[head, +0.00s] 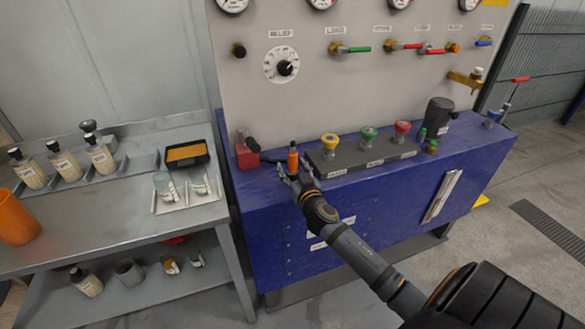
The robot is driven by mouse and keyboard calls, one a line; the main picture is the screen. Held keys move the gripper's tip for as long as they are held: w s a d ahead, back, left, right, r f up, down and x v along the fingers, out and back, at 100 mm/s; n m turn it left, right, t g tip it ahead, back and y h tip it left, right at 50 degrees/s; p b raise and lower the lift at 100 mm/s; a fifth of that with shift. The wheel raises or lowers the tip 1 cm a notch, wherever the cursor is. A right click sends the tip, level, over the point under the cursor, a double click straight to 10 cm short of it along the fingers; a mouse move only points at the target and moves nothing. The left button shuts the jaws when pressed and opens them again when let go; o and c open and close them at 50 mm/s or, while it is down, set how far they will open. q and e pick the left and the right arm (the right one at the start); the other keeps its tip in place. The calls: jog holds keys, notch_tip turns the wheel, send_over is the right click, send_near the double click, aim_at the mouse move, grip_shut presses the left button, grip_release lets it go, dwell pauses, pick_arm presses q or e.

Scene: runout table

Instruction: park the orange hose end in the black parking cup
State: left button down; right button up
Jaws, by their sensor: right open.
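The orange hose end (293,160) stands upright near the left end of the blue bench top, with a dark tip. My right gripper (288,175) is open, right at its lower part. The fingers hide its base, and I cannot tell whether it stands between them or just behind them. A black cylinder (438,115) with a pale label stands at the right end of the bench; it may be the black parking cup, but I cannot tell for sure. My left gripper is not in view.
A red block (247,156) with a black part sits left of the hose end. A dark rail (368,158) with yellow, green and red fittings lies to the right. Behind rises a panel (320,100) with gauges and valves. A grey table (110,225) with bottles stands left.

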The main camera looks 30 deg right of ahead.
jog(key=v, duration=1.2)
dwell(0.3)
